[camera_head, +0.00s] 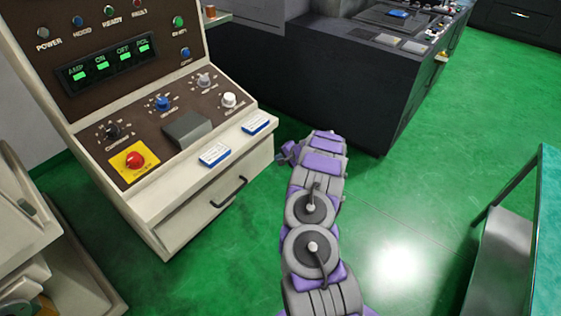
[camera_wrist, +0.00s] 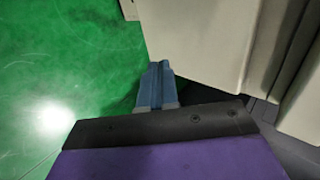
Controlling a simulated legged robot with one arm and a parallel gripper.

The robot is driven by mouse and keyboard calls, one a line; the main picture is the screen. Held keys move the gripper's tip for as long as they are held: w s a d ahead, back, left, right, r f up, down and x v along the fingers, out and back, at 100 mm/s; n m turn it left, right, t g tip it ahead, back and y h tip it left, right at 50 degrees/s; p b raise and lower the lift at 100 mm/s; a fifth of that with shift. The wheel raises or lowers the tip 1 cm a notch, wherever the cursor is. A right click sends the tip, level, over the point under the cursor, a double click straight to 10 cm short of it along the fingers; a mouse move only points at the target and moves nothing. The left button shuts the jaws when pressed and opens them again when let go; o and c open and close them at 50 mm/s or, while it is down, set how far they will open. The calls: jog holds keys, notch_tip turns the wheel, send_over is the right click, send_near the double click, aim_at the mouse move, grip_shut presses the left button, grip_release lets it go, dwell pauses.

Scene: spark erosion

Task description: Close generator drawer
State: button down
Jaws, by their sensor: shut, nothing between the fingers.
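The generator (camera_head: 150,130) is a cream cabinet with a brown control panel at the left of the head view. Its drawer (camera_head: 205,212) is in the lower front, with a black bar handle (camera_head: 230,192). The head view does not clearly show how far the drawer stands out. My gripper (camera_head: 287,153) is just right of the drawer's right end. In the wrist view my blue fingers (camera_wrist: 157,80) are shut and empty, close beside the edge of a cream panel (camera_wrist: 205,45), likely part of the generator. I cannot tell whether they touch it. A dark strip (camera_wrist: 270,45) runs along that panel's right side.
A dark machine cabinet (camera_head: 320,85) stands behind my arm. A teal-topped table (camera_head: 545,225) is at the right edge. Cream equipment (camera_head: 65,255) stands at the lower left. Green floor (camera_head: 420,190) is open right of my arm. Two blue-and-white items (camera_head: 214,154) lie on the generator's ledge.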

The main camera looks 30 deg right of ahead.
jog(key=d+p+v, duration=0.1)
jog(key=d+v, duration=0.1)
jog(key=v, duration=0.6)
jog(key=a+r+n+g+y, duration=0.1)
jog(key=a+r+n+y, duration=0.1)
jog(key=a+r, duration=0.65)
jog(key=a+r+n+g+y, duration=0.1)
jog(key=a+r+n+y, duration=0.1)
jog(key=a+r, duration=0.65)
jog(key=s+a+r+n+g+y, duration=0.1)
jog(key=s+a+r+n+g, duration=0.25)
jog(key=a, duration=0.65)
jog(key=s+a+r+n, duration=0.2)
jog(key=s+a+r, duration=0.35)
jog(key=a, duration=0.35)
jog(key=s+a+r+n+g+h, duration=0.2)
jog(key=s+a, duration=0.1)
jog(key=s, duration=0.7)
jog(key=s+a+r+n+g+h, duration=0.1)
jog(key=s+a+n+g, duration=0.15)
jog(key=s, duration=0.75)
jog(key=s+d+h, duration=0.2)
jog(key=s+d, duration=0.1)
jog(key=s, duration=0.6)
jog(key=s+d+h, duration=0.3)
jog(key=s, duration=0.6)
jog(key=shift+s+d+g, duration=0.2)
jog(key=shift+s+g, duration=0.1)
jog(key=shift+s, duration=0.1)
jog(key=shift+f, duration=0.15)
